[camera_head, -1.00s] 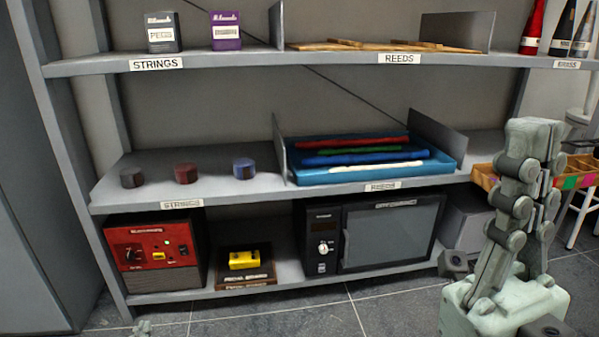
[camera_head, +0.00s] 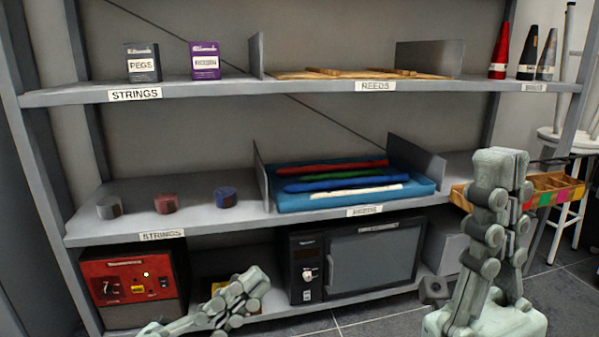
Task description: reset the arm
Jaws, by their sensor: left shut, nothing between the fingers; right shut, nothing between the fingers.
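My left gripper (camera_head: 254,280) is at the bottom left of the head view, pointing up and to the right. It is shut with nothing in it. It appears in front of the lowest shelf and partly hides the yellow pedal there. My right gripper (camera_head: 502,165) stands upright at the right, fingers pointing up, shut and empty. It appears in front of the right end of the shelving and hides part of it. My arms behind both grippers are mostly out of view.
A grey shelving unit (camera_head: 200,221) fills the view. Its middle shelf bears several round tins and a blue tray (camera_head: 432,186) of coloured rods. Below are a red amplifier (camera_head: 127,279) and a black cabinet (camera_head: 305,272). A divided wooden box (camera_head: 550,190) and white stool (camera_head: 566,140) stand right.

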